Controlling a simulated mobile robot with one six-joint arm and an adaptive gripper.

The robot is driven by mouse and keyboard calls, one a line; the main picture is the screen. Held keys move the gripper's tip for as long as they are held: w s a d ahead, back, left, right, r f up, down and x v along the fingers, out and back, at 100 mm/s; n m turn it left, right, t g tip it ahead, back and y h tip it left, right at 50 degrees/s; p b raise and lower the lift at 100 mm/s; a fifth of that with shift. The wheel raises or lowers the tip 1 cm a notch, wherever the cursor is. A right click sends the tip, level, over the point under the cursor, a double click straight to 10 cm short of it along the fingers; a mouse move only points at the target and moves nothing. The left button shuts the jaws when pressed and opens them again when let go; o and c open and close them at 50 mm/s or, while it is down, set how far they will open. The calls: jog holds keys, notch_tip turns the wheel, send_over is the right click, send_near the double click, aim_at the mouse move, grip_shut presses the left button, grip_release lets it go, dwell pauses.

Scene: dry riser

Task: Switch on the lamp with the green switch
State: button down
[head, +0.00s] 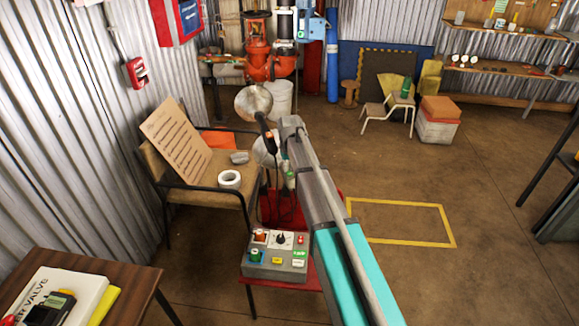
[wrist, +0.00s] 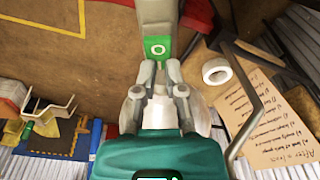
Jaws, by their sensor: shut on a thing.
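A lamp with a round silver head (head: 253,102) stands in the middle of the head view. A second pale round head shows partly below it, behind my arm. No glow shows on the silver head. In the wrist view, a green switch (wrist: 156,47) with a white ring mark sits at the end of a grey part, straight ahead of my fingers. My gripper (wrist: 157,72) has its fingertips close together at the switch's lower edge, shut on it. The fingertips hide where they meet it. In the head view, my arm covers much of this spot.
A grey control box (head: 275,262) with several coloured buttons and a dial sits below on a red surface. A chair (head: 205,190) with a cardboard sign (head: 176,143) and white tape roll (head: 229,179) stands left. Open floor with a yellow outline (head: 405,203) lies right.

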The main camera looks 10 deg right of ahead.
aim_at(290, 174)
jog(key=shift+s+d+f, duration=0.15)
jog(key=shift+s, duration=0.4)
jog(key=shift+s+d+f, duration=0.1)
jog(key=shift+s, duration=0.45)
jog(key=shift+w+f, duration=0.15)
jog(key=shift+w, duration=0.15)
jog(key=shift+w+r+p, duration=0.1)
jog(key=shift+r+p, duration=0.5)
jog(key=shift+p, duration=0.1)
jog(key=r+p, duration=0.1)
jog(key=s+r+p, duration=0.1)
jog(key=r+p, duration=0.1)
jog(key=shift+s+a+r, duration=0.1)
jog(key=shift+r, duration=0.2)
notch_tip(290, 174, up, 9)
jog(key=s+p, duration=0.1)
jog(key=p, duration=0.8)
jog(key=shift+s+p, duration=0.35)
jog(key=shift+s, duration=0.05)
jog(key=shift+w+d+r, duration=0.1)
jog(key=shift+d, duration=0.15)
